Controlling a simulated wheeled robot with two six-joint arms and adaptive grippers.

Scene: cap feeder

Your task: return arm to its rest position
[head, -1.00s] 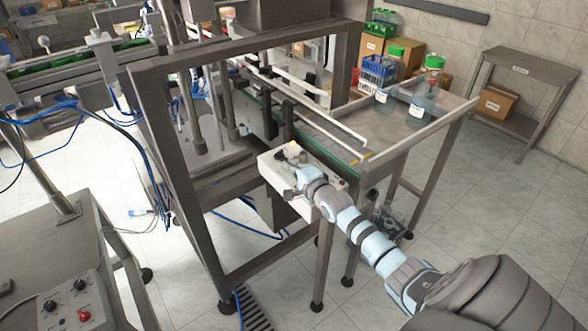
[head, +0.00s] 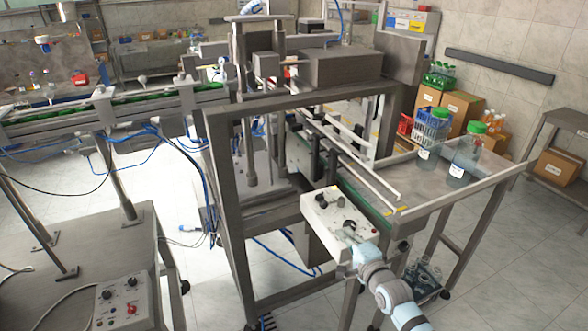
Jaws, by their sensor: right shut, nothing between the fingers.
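My right arm comes in from the bottom right in the head view. Its gripper (head: 352,234) is small and partly blurred at the near edge of a white control box (head: 325,215). The gripper is shut with nothing held. I cannot tell whether it touches the box. Dark knobs or buttons show on the box top. My left arm and gripper are not in view.
The box is fixed to the front of a grey metal machine frame (head: 222,190). A feeder table (head: 405,187) at the right carries bottles with green caps (head: 467,155). A control panel (head: 125,303) stands at lower left. Floor (head: 500,260) is open at right.

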